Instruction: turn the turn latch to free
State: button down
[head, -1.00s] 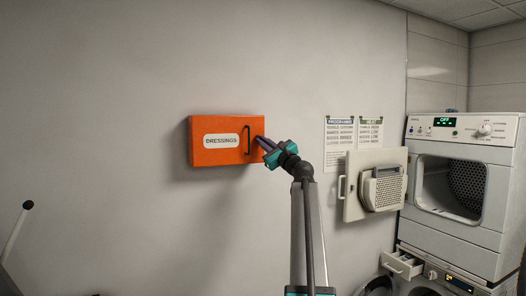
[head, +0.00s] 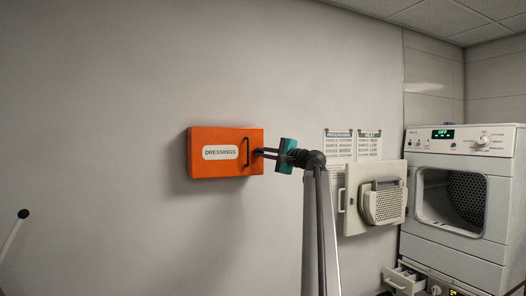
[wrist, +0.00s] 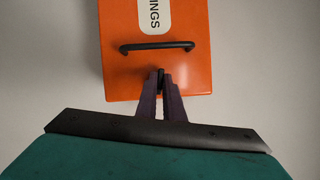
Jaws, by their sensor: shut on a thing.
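The orange wall box marked DRESSINGS (head: 208,168) hangs on the wall, with a dark bar handle (head: 248,152) near the right edge of its front. In the wrist view the box (wrist: 188,76) fills the upper middle, with the handle (wrist: 158,46) lying across it. My gripper (head: 258,152) reaches the box's right edge from the right. In the wrist view my gripper (wrist: 161,76) is shut on a small dark piece, which looks like the turn latch (wrist: 160,74), just beyond the handle at the box's edge. The fingers hide most of the latch, so its angle cannot be told.
To the right, a cream panel (head: 352,205) with its own handle stands out below two wall notices (head: 353,145). A white dryer (head: 450,230) with an open drum stands farther right. The wall left of the box is bare.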

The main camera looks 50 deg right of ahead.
jog(key=shift+r+n+g+p, duration=0.1)
jog(key=shift+n+g+p, duration=0.3)
jog(key=shift+n+p, duration=0.6)
jog(key=c, duration=1.9)
grip_release()
jog(key=shift+o, duration=0.2)
jog(key=shift+s, duration=0.15)
jog(key=s+b, duration=0.4)
jog(key=s, duration=0.9)
jog(key=shift+s+b, duration=0.3)
jog(key=shift+b, duration=0.05)
